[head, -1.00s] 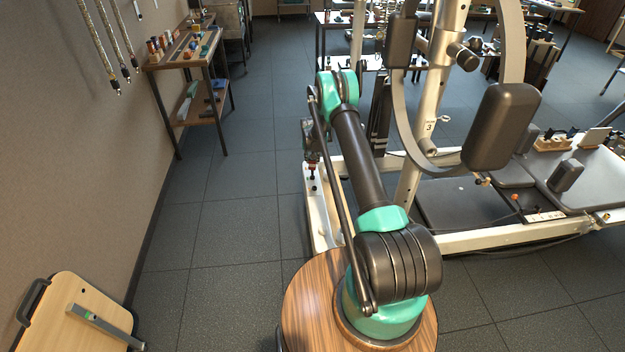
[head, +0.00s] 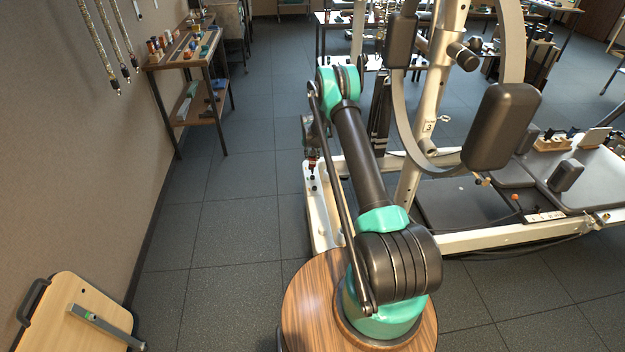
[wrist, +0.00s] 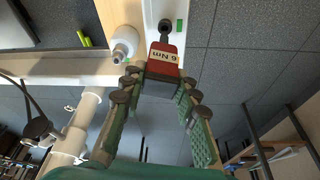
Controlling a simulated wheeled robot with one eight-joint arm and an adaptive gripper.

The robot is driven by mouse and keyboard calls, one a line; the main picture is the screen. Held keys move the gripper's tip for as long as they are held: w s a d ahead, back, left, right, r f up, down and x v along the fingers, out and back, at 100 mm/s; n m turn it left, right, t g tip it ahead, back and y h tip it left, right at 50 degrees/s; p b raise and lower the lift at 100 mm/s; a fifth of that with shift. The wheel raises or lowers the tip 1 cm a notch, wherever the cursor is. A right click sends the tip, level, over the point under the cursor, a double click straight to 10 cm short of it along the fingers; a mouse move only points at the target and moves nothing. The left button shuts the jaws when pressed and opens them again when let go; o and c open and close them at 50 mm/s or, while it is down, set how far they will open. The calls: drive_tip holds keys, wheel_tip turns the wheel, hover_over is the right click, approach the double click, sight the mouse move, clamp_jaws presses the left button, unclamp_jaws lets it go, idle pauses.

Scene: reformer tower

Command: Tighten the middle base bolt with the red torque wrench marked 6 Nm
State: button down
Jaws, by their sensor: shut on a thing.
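The red torque wrench (wrist: 164,58) shows its "6 Nm" label in the wrist view. My gripper (wrist: 158,92) is shut on it, with the fingers on either side of its body. In the head view the red of the wrench (head: 312,163) shows below my gripper (head: 310,137), over the far end of the white base beam (head: 321,218). A dark bolt (wrist: 165,26) with a green mark beside it shows just beyond the wrench in the wrist view.
A white rounded fitting (wrist: 126,44) stands close beside the wrench. The reformer's upright (head: 411,185) and dark pad (head: 502,127) are to the right. A wooden shelf table (head: 188,60) stands by the left wall. The floor (head: 225,230) left of the beam is clear.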

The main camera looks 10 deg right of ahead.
drive_tip(key=shift+r, duration=0.1)
drive_tip(key=shift+r, duration=1.95)
drive_tip(key=shift+d+n+y, duration=0.1)
drive_tip(key=shift+n+y, duration=0.2)
drive_tip(key=shift+n, duration=0.6)
drive_tip(key=n+y, duration=0.1)
drive_tip(key=n, duration=0.2)
drive_tip(key=shift+n, duration=0.3)
